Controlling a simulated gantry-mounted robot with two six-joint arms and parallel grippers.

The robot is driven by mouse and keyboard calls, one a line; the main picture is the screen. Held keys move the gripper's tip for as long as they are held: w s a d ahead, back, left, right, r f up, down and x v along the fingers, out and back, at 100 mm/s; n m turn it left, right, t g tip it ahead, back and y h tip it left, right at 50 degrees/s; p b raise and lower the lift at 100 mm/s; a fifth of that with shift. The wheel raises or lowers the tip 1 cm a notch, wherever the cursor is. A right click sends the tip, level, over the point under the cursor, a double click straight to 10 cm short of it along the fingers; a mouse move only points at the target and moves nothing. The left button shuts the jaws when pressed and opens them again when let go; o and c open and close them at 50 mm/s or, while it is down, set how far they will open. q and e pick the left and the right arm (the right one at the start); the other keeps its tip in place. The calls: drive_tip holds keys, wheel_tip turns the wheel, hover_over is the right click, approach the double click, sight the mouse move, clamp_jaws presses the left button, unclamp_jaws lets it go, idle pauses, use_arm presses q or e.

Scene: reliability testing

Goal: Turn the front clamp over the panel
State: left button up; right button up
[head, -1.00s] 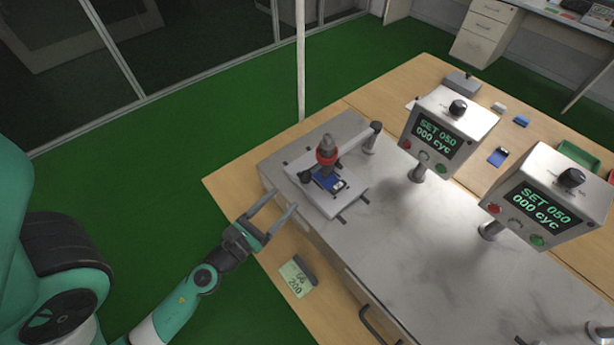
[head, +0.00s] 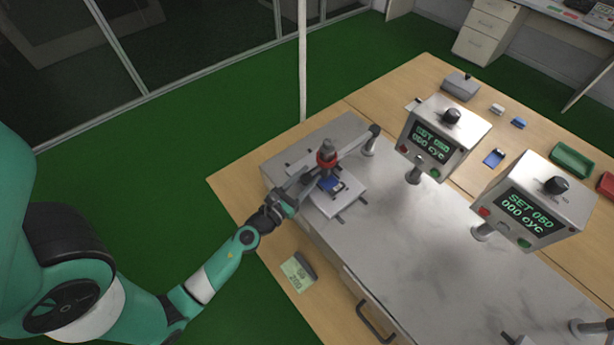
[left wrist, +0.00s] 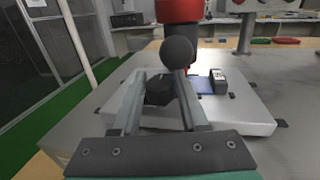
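The blue panel (head: 331,184) lies on the pale fixture plate (head: 348,203) under the red-collared grey press head (head: 327,153). In the left wrist view the panel (left wrist: 204,85) shows behind a dark round knob (left wrist: 177,53) and a dark block (left wrist: 159,90), which look like the front clamp. My left gripper (head: 301,181) is at the plate's near left corner. In the left wrist view its fingers (left wrist: 160,78) are apart, with the dark block between or just beyond them and the knob by the right fingertip. Contact cannot be told. My right gripper is not in view.
Two counter boxes (head: 446,135) and (head: 537,200) stand on posts to the right. A bar runs from the press head to a post (head: 371,143). The grey bench top (head: 430,250) is largely clear.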

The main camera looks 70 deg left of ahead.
use_arm(q)
clamp_jaws()
drive_tip(key=shift+h, duration=0.3)
drive_tip(key=shift+a+f+m+t+h+b, duration=0.1)
drive_tip(key=shift+m+t+h+b, duration=0.6)
drive_tip(key=shift+m+h+b, duration=0.55)
drive_tip(key=m+t+h+b, duration=0.1)
drive_tip(key=m+h+b, duration=0.1)
drive_tip(key=m+h, duration=0.2)
drive_tip(key=shift+h, duration=1.45)
drive_tip(key=m+g+h+b, duration=0.1)
drive_tip(key=m+h+b, duration=0.2)
drive_tip(key=h+b, duration=0.1)
drive_tip(key=m+g+h+b, duration=0.1)
drive_tip(key=m+h+b, duration=0.2)
drive_tip(key=h, duration=0.1)
drive_tip(key=shift+f+g+b, duration=0.15)
drive_tip(key=shift+g+b, duration=0.15)
drive_tip(key=shift+b, duration=0.1)
drive_tip(key=shift+d+r+m+g+h+b, duration=0.15)
drive_tip(key=shift+m+g+h+b, duration=0.15)
drive_tip(key=shift+h+b, duration=0.2)
drive_tip(key=shift+d+r+m+g+h+b, duration=0.1)
drive_tip(key=shift+m+g+h+b, duration=0.2)
drive_tip(key=shift+h+b, duration=0.15)
